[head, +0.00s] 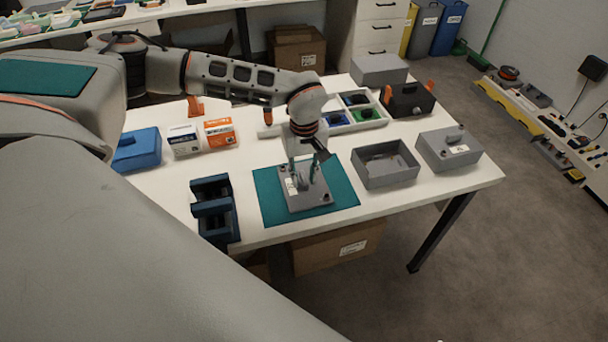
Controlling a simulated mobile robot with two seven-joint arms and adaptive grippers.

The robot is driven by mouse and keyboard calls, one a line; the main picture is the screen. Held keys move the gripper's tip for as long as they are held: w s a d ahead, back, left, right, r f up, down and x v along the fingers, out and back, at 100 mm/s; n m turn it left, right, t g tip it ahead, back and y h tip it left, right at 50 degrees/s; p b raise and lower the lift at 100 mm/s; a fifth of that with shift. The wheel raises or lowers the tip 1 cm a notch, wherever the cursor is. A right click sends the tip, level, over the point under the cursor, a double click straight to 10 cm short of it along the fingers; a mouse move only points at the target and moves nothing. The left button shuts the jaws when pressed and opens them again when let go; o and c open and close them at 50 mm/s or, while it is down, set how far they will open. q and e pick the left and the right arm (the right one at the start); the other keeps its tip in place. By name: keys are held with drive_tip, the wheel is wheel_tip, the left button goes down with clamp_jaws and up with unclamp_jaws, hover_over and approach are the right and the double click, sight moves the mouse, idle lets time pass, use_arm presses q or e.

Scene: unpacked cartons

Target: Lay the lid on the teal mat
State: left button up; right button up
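The grey lid (318,199) lies on the teal mat (345,195) near the front edge of the white table, roughly flat, with a white label on its left part. Mat shows all around it. My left gripper (303,176) points down right over the lid. Its two fingers stand apart, one on either side of the lid's middle, and look open. The lid's handle is mostly hidden by the fingers. An open grey box (387,178) without a lid stands just right of the mat. My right gripper is not in view.
A lidded grey box (449,157) stands at the right. A dark blue holder (214,208) is left of the mat. Blue box (137,156), small cartons (220,132), divided tray (369,122), black box (406,101) and grey box (378,69) stand behind.

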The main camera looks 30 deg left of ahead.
sight(304, 178)
use_arm(q)
drive_tip(key=shift+r, duration=0.15)
wheel_tip(304, 178, up, 12)
idle(0.7)
idle(0.5)
